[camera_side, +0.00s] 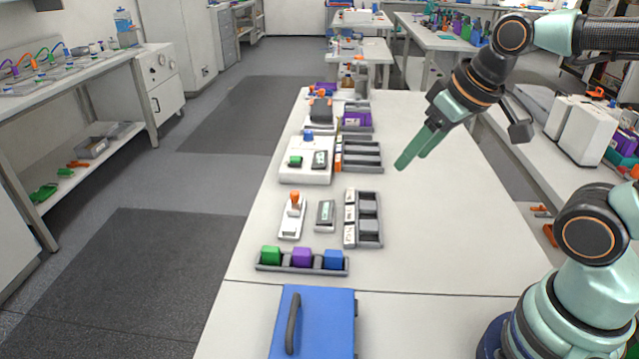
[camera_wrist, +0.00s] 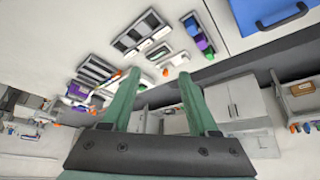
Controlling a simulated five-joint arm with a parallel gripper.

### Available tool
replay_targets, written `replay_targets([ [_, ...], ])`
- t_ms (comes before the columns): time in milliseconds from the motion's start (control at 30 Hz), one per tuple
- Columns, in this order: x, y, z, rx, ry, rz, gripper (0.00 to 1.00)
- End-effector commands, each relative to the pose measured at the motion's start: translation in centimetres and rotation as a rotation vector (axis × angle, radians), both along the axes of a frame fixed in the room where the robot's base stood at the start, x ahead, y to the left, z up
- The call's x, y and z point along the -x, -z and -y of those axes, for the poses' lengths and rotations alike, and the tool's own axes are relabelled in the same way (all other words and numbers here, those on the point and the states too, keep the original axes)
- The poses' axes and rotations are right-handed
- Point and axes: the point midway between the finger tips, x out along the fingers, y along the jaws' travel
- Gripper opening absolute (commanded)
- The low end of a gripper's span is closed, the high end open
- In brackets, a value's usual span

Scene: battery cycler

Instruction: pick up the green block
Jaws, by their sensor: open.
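The green block (camera_side: 270,256) sits in the left end of a grey tray (camera_side: 284,269) near the front of the white table. A purple block (camera_side: 302,257) and a blue block (camera_side: 334,259) sit beside it in the same tray. My gripper (camera_side: 414,158) is open and empty, raised above the table, to the right of and farther back than the tray. In the wrist view, my gripper's two green fingers (camera_wrist: 158,90) are apart with nothing between them. The tray's purple block (camera_wrist: 202,42) and blue block (camera_wrist: 192,27) show at the upper middle there, with the green block (camera_wrist: 209,54) at the lower end.
A blue case (camera_side: 325,325) with a grey handle lies in front of the tray. Grey racks (camera_side: 369,229), a small device with an orange knob (camera_side: 292,216) and a white cycler unit (camera_side: 307,163) stand behind it. The table's right side is clear.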

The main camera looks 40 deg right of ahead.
Motion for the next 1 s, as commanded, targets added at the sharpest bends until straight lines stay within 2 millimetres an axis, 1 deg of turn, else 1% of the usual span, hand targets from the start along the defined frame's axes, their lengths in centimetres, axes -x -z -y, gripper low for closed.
replay_targets([
  [167, -2.1, -0.7, -1.3, 0.019, -0.078, -0.055, 0.6],
  [333, -5.5, -0.9, -3.6, 0.051, -0.201, -0.134, 0.6],
  [467, -8.2, -0.5, -5.6, 0.075, -0.296, -0.192, 0.6],
  [600, -10.9, 0.8, -8.2, 0.102, -0.399, -0.254, 0.6],
  [667, -12.0, 1.6, -9.3, 0.113, -0.445, -0.282, 0.6],
  [800, -14.3, 4.0, -12.2, 0.139, -0.549, -0.343, 0.6],
  [1000, -16.5, 7.9, -15.9, 0.171, -0.681, -0.417, 0.6],
])
